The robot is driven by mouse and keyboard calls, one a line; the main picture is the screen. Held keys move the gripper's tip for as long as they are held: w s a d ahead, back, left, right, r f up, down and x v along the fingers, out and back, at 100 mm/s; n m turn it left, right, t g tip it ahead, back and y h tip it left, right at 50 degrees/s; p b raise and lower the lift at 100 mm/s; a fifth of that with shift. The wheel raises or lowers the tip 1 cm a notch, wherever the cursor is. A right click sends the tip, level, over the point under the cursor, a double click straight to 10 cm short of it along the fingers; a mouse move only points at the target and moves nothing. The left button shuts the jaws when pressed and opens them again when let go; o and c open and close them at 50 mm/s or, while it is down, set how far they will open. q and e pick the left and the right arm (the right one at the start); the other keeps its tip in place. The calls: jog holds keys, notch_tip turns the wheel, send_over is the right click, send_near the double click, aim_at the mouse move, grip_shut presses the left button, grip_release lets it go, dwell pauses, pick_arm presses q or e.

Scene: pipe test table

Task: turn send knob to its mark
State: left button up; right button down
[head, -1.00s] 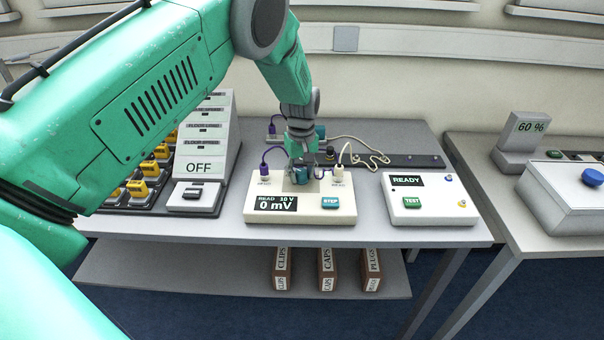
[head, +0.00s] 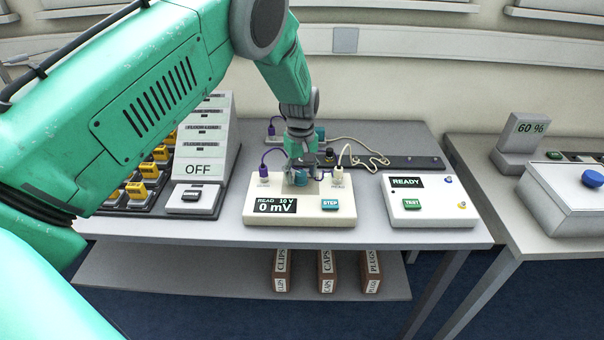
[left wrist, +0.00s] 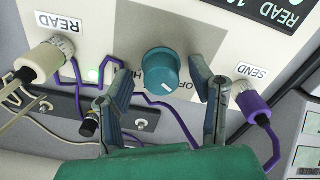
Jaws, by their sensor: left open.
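The teal knob (left wrist: 162,72) with a white pointer line stands on the pale test box (head: 246,208), between the plugs marked SEND and READ. In the left wrist view its pointer faces the lower right. The lettering beside it is partly hidden, and I cannot make out its mark. My left gripper (left wrist: 162,100) is open, with one finger on each side of the knob and visible gaps between. In the head view my left gripper (head: 303,166) is low over the box and partly covers the knob (head: 301,178). My right gripper is not in view.
A purple SEND plug (left wrist: 255,104) and a cream READ plug (left wrist: 42,61) with cables flank the gripper. The box has a display (head: 276,205) reading 0 mV and a STEP button (head: 331,204). A READY box (head: 432,210) stands to the right.

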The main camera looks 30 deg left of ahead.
aim_at(301, 172)
pick_arm(q)
notch_tip(301, 172, up, 12)
jog(key=shift+f, duration=0.15)
jog(key=shift+w, duration=0.1)
dwell(0.3)
